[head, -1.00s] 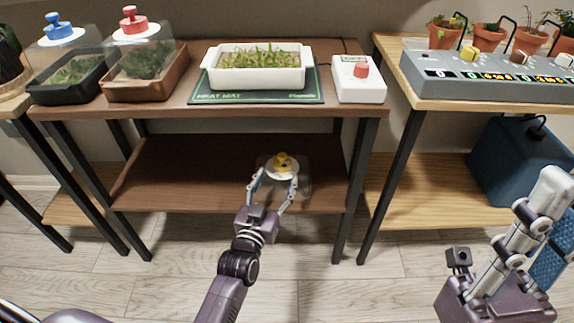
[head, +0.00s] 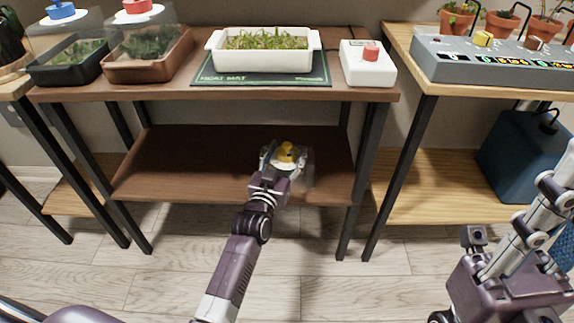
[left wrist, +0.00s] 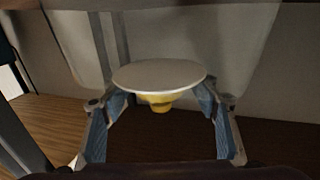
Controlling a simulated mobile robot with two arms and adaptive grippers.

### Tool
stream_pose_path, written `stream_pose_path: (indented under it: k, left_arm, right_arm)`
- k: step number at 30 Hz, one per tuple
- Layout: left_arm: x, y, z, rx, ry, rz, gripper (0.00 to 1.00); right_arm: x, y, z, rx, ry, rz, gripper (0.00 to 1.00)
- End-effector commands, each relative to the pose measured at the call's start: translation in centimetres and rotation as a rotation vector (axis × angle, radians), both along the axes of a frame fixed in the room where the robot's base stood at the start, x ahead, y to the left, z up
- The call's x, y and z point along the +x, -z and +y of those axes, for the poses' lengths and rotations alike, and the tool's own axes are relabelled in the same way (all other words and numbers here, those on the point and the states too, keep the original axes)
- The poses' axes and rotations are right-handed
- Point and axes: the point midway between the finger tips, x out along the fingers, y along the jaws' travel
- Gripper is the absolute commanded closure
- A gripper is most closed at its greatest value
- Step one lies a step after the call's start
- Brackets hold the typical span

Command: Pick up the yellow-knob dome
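The yellow-knob dome (head: 287,152) is clear, with a white disc under its yellow knob. It is at the right part of the table's lower shelf (head: 190,165); its lower walls are hard to make out. In the left wrist view its white disc (left wrist: 160,76) and knob fill the middle. My left gripper (head: 284,160) is at the dome's top. In the left wrist view its fingers (left wrist: 159,98) are spread, one on each side of the disc and knob, with no clear grip. My right gripper (head: 558,195) is at the right edge, partly cut off.
Above the shelf, the tabletop holds a white planter (head: 262,50) on a heat mat (head: 225,80), a white box with a red button (head: 368,65), and two domed trays with blue (head: 60,12) and red knobs (head: 137,6). Table legs (head: 355,190) flank the shelf. The shelf's left part is clear.

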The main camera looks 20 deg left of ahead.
Motion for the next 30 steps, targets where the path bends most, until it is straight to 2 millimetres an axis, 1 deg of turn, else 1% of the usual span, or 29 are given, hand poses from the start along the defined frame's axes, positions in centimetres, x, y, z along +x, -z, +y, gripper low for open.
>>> stream_pose_path:
  k: [1, 2, 11, 17, 20, 22, 24, 25, 27, 29, 30]
  left_arm:
    - [0.0, 0.0, 0.0, 0.0, 0.0, 0.0, 0.52]
    - [0.0, 0.0, 0.0, 0.0, 0.0, 0.0, 0.56]
    - [0.0, 0.0, 0.0, 0.0, 0.0, -0.001, 0.89]
    - [0.0, -0.1, 0.0, 0.0, 0.0, -0.002, 0.89]
    - [0.0, -0.7, 0.0, 0.0, 0.0, -0.003, 0.89]
    - [0.0, -1.6, 0.0, -0.001, 0.0, -0.005, 0.89]
    - [0.0, -2.8, 0.0, -0.001, 0.0, -0.005, 0.89]
    - [0.0, -3.3, 0.0, -0.002, 0.0, -0.004, 0.89]
    - [0.0, -5.1, 0.0, -0.003, -0.001, -0.006, 0.89]
    - [0.0, -6.3, 0.0, -0.002, -0.001, -0.005, 0.89]
    - [0.0, -7.1, 0.0, -0.001, -0.001, -0.006, 0.89]
  right_arm:
    - [0.0, 0.0, 0.0, 0.0, 0.0, 0.0, 0.78]
    - [0.0, 0.0, 0.0, 0.0, 0.0, 0.0, 0.78]
    - [0.0, 0.0, 0.0, 0.0, 0.0, 0.0, 0.78]
    - [0.0, 0.0, 0.0, 0.0, -0.001, 0.0, 0.78]
    - [-0.1, -0.4, 0.0, 0.001, -0.001, -0.002, 0.78]
    - [-0.1, -0.6, -0.1, 0.002, -0.001, 0.003, 0.78]
    - [0.0, 0.3, -0.1, 0.003, -0.001, 0.046, 0.78]
    - [-0.1, 0.4, -0.2, 0.003, -0.002, 0.058, 0.78]
    - [-0.2, -0.2, -0.2, 0.006, -0.002, 0.066, 0.78]
    - [-0.3, -0.5, -0.3, 0.007, -0.003, 0.077, 0.78]
    - [-0.3, -1.0, -0.2, 0.006, -0.003, 0.071, 0.78]
